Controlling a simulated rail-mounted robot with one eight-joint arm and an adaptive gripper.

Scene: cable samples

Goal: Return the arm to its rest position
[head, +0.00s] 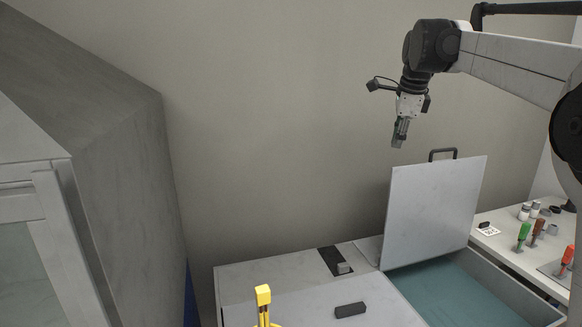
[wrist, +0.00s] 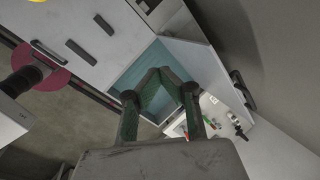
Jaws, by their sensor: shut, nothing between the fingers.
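My gripper (head: 399,136) hangs in the air in the head view, pointing down and slightly left. It is shut, with nothing held. Its fingertips are above the raised lid and touch nothing. In the wrist view the gripper's dark green fingers (wrist: 166,78) reach upward in the picture, in front of the open compartment. My arm comes in from the upper right and is bent at the wrist.
A white cabinet's lid (head: 435,212) stands open over a teal compartment (head: 455,290). Coloured-handled tools, such as a green one (head: 524,232), stand on the right bench. A grey cabinet (head: 125,190) fills the left. A yellow post (head: 263,297) stands at front. Air left of my gripper is clear.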

